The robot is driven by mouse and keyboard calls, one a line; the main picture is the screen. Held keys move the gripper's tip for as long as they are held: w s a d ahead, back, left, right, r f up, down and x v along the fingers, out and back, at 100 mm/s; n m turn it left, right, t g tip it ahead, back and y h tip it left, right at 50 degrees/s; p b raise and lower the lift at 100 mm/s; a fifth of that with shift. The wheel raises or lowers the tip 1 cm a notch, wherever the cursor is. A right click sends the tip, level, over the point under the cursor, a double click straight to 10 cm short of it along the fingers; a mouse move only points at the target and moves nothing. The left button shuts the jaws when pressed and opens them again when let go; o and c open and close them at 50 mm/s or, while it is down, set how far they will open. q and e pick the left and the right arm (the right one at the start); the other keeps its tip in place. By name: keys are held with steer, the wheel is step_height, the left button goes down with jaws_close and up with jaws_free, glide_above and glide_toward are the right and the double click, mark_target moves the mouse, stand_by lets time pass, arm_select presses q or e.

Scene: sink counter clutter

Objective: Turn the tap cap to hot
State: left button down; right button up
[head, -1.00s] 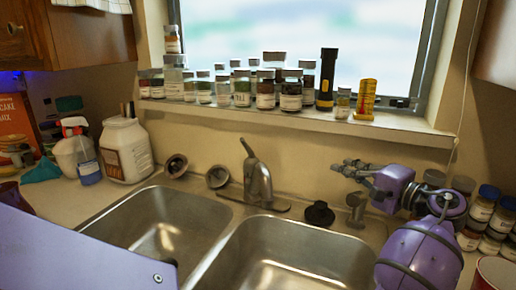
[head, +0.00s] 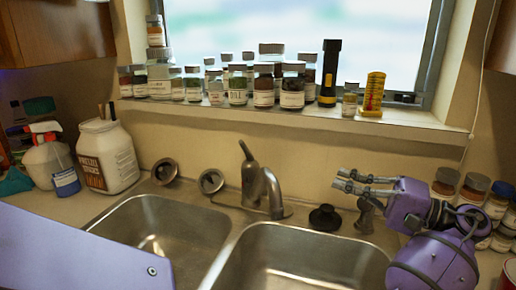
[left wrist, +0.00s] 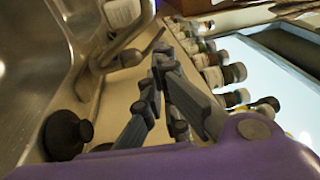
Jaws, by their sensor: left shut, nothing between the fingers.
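The metal tap (head: 265,190) stands behind the double sink, its cap with the lever (head: 246,152) pointing up and to the left. The tap also shows at the upper left of the left wrist view (left wrist: 128,58). My left gripper (head: 338,180) is to the right of the tap, above the counter, with its fingers pointing left toward it. A clear gap separates them. Its fingers show in the middle of the left wrist view (left wrist: 158,55), shut and empty. My right gripper is not in view.
A black stopper (head: 325,217) and a short metal fitting (head: 367,214) stand right of the tap, below my gripper. Several jars (head: 238,86) and a flashlight (head: 329,74) line the windowsill. Two metal strainers (head: 211,181) lean left of the tap. More jars (head: 473,188) crowd the right.

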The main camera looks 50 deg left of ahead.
arm_select(q)
steer(key=p+x, duration=0.1)
steer(key=x, duration=0.6)
steer(key=p+x, duration=0.2)
steer(key=x, duration=0.5)
steer(key=p+x, duration=0.2)
steer(key=x, duration=0.5)
steer(key=shift+r, duration=0.25)
steer(key=shift+a, duration=0.25)
steer(key=shift+s+a+f, duration=0.1)
steer(key=shift+a, duration=0.15)
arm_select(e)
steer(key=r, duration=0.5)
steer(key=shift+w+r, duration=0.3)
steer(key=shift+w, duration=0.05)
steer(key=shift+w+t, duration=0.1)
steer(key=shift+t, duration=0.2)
